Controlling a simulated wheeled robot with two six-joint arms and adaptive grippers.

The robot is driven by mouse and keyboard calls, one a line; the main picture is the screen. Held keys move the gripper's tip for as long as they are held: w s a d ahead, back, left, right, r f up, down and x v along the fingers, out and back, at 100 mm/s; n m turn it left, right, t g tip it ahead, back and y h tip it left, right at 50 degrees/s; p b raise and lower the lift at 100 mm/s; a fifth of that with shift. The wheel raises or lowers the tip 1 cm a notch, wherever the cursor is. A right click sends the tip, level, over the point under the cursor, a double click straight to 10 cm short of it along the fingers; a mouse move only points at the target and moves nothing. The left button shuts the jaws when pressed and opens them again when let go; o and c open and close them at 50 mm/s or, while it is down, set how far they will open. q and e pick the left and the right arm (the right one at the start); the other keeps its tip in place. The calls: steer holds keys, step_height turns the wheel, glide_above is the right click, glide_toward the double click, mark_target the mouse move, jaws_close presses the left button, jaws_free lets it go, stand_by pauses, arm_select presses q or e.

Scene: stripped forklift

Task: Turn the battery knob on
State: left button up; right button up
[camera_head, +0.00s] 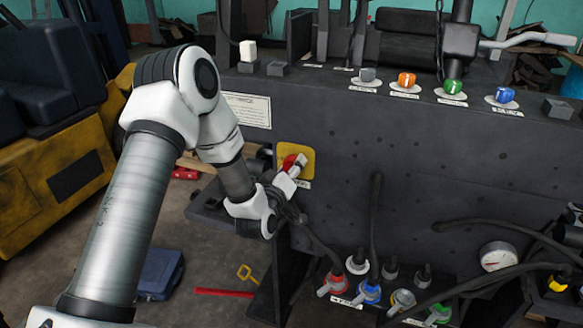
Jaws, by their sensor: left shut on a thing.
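The battery knob (289,162) is red and sits on a yellow square plate (308,158) on the dark front panel of the forklift. My left gripper (296,168) reaches it from the lower left and is shut on the knob. The fingers cover the knob's right part, so its exact turn angle is hard to tell. A small white label lies just below the plate. My right gripper is not in view.
Orange (406,79), green (453,87) and blue (504,95) knobs stand along the panel's top. Below are several coloured connectors (368,291) with cables, and a round gauge (498,256). A blue toolbox (161,273) and a red bar (223,293) lie on the floor.

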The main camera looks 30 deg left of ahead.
arm_select(q)
steer(key=m, duration=0.4)
steer(key=shift+r+b, duration=0.15)
steer(key=shift+b, duration=0.2)
steer(key=m, duration=0.4)
steer(key=shift+w+m, duration=0.1)
steer(key=shift+m, duration=0.3)
steer(key=m, duration=0.4)
steer(key=shift+r+m+p, duration=0.1)
steer(key=shift+m+p, duration=0.55)
steer(key=shift+m, duration=1.65)
steer(key=o, duration=1.2)
steer(key=shift+f, duration=0.2)
